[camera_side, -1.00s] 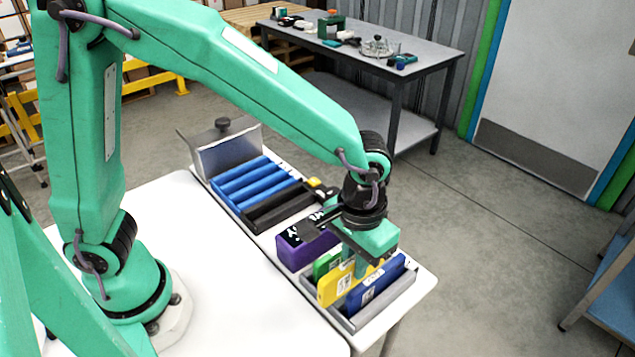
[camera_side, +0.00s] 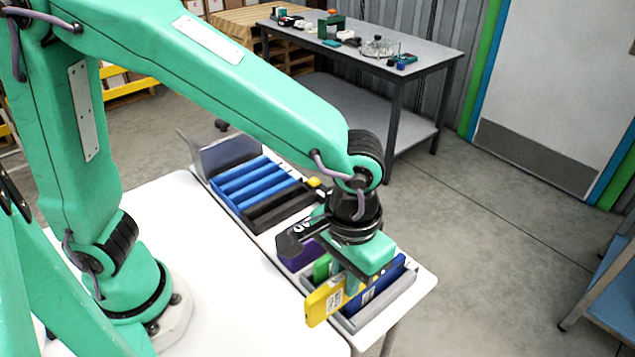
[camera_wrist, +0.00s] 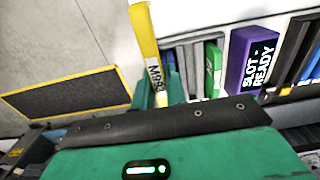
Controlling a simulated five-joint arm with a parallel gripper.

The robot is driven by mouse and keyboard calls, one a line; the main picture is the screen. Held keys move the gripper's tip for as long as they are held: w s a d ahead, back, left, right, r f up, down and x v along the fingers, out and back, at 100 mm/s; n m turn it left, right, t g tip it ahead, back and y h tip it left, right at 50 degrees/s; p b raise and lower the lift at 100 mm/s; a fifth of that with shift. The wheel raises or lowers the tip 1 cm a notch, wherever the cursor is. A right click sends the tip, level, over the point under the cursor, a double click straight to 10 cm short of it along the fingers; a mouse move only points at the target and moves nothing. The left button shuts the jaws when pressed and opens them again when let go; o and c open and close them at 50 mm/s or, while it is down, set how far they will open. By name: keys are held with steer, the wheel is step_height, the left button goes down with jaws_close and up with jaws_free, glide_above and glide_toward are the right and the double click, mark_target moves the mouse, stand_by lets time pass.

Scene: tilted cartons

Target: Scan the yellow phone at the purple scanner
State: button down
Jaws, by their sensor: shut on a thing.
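The yellow phone (camera_side: 324,300) is held in my gripper (camera_side: 350,281), which is shut on it. In the wrist view the yellow phone (camera_wrist: 146,48) shows edge-on, upright, beside the green fingers. The purple scanner (camera_wrist: 238,66) carries a dark panel reading "SLOT - READY" in the wrist view. In the side view the purple scanner (camera_side: 298,259) is partly hidden behind my gripper.
A green phone (camera_side: 321,267) and a blue phone (camera_side: 378,287) stand in the grey carton. A blue slotted rack (camera_side: 240,182) and black slots (camera_side: 275,208) lie beyond the scanner. The white table (camera_side: 215,260) is clear at the left.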

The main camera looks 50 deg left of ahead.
steer(key=w+a, duration=0.5)
steer(key=a, duration=0.8)
steer(key=w+a, duration=0.5)
steer(key=a, duration=0.7)
steer(key=shift+a+f, duration=0.4)
steer(key=shift+f, duration=0.2)
steer(key=shift+f, duration=4.25)
step_height(320, 180, up, 6)
